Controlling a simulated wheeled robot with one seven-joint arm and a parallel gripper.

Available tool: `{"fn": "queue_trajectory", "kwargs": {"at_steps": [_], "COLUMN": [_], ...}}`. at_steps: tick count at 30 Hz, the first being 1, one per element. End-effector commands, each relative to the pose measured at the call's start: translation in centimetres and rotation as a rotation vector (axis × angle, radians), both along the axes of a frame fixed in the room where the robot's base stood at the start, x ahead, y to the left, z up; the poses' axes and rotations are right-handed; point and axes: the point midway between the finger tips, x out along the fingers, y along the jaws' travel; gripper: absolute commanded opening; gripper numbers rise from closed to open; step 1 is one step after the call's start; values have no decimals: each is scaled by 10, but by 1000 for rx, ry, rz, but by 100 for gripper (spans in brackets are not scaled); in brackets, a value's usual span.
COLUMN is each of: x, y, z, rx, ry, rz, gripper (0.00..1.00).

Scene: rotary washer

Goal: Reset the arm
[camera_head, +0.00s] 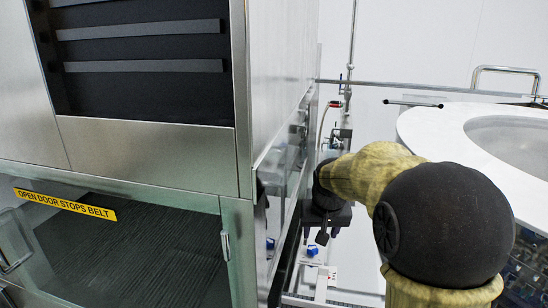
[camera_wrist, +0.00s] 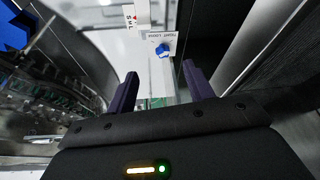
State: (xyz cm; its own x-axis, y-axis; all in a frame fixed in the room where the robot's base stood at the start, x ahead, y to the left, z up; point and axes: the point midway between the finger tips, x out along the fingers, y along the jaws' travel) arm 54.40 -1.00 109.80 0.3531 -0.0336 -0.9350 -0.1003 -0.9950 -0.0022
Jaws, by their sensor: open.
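My gripper (camera_head: 318,236) hangs in the narrow gap between the steel cabinet on the left and the round white-rimmed machine on the right. In the wrist view its two dark purple fingers (camera_wrist: 160,74) stand wide apart with nothing between them. My arm, in a tan and black cover, reaches forward from the lower right in the head view and partly hides the gripper. A small blue knob on a white labelled plate (camera_wrist: 162,49) shows beyond the fingertips, apart from them. The knob also shows below the gripper in the head view (camera_head: 312,251).
The steel cabinet (camera_head: 150,150) with a yellow label (camera_head: 65,204) stands close on the left. The white-rimmed machine (camera_head: 445,118) fills the right. Pipes and fittings (camera_head: 340,135) run up the back wall. A blue part (camera_wrist: 12,28) shows upper left in the wrist view.

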Motion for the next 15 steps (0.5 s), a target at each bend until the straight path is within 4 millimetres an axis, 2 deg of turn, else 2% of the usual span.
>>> {"fn": "queue_trajectory", "kwargs": {"at_steps": [1, 8, 12, 15], "x": [-16, -94, -146, -176], "y": [1, 5, 8, 9], "z": [3, -15, -25, -31], "rx": [2, 6, 6, 6], "ry": [15, 71, 103, 121], "rz": [8, 50, 76, 91], "gripper": [52, 52, 52, 52]}}
